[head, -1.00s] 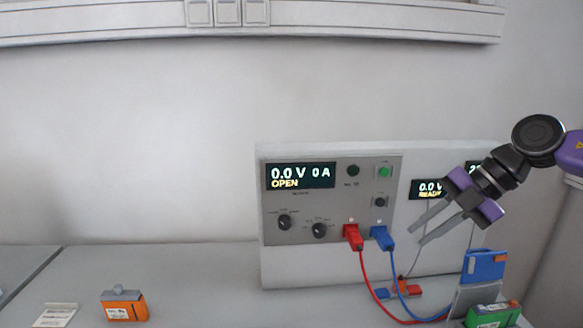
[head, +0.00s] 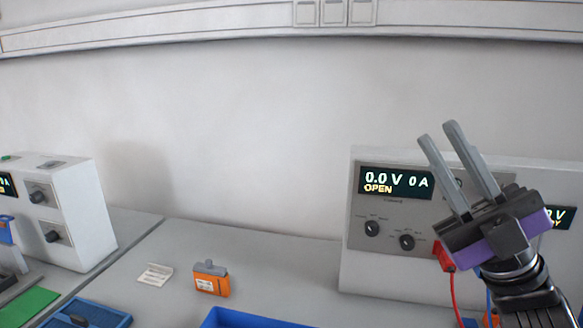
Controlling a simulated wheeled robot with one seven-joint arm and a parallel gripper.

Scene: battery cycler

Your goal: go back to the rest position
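My gripper (head: 448,132) is at the right of the head view, with its two grey fingers pointing up and to the left. The fingers are apart with nothing between them. It is in front of the battery cycler (head: 355,275), whose display (head: 396,181) reads 0.0 V, 0 A, OPEN. The gripper and my arm hide part of the panel, including its buttons and most of the second display (head: 558,218). A red plug (head: 441,257) with a red lead shows beside the gripper.
A blue tray (head: 245,318) is at the front edge. Another white instrument (head: 85,215) is at the left, with a blue item (head: 92,315) and a green mat (head: 28,304) below it.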

